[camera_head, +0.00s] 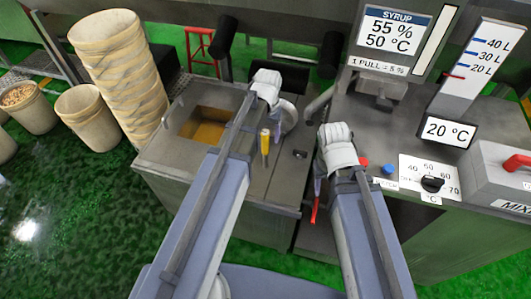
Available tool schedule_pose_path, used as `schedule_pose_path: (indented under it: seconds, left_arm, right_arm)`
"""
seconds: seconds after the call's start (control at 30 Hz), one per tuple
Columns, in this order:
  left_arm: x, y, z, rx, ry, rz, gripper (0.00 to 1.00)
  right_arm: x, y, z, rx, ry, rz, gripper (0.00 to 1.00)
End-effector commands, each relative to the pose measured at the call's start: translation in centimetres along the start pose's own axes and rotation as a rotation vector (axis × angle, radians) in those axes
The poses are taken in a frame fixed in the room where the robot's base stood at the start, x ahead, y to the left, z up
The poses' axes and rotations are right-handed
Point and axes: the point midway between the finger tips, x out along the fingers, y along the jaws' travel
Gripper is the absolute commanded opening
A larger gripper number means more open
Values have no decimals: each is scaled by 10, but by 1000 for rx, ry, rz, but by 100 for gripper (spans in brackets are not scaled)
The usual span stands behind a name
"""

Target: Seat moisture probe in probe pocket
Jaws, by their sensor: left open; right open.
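A slim upright piece with a yellow top (265,136), which may be the moisture probe, stands at the front right of the grey tank. A small dark fitting (300,154) on the grey top to its right may be the probe pocket; I cannot tell. My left gripper (266,84) is open above the tank's back right part, beyond the yellow-topped piece and apart from it. My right gripper (336,139) is open and empty, right of the dark fitting. The arm links and gripper bodies hide the fingertips' undersides.
The grey tank (160,150) holds amber contents. A stack of beige buckets (125,75) stands left of it. A syrup display (392,35), a level gauge (470,65), a dial (432,184) and a red-handled mixer box (500,180) stand right.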

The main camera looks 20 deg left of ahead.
Motion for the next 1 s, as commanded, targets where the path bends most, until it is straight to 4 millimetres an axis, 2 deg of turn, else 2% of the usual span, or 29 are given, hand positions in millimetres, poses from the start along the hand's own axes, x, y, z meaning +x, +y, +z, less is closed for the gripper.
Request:
schedule_pose_path:
  seconds: [0.17, 0.5, 0.8, 0.83, 1.0]
  left_arm:
    - [10, -2, -1, -1, 0, 0, 68]
    - [50, -7, -2, 0, 0, 0, 68]
    - [51, -7, -2, 0, 0, 0, 68]
    - [51, -7, -2, 0, 0, 0, 66]
    - [51, -7, -2, 0, 0, 0, 47]
  right_arm:
    - [10, -1, -1, 0, 0, 0, 50]
    - [50, -5, -3, 0, 0, 0, 50]
    - [51, -5, -3, 0, 0, 0, 50]
    - [51, -5, -3, 0, 0, 0, 50]
    - [51, -5, -3, 0, 0, 0, 50]
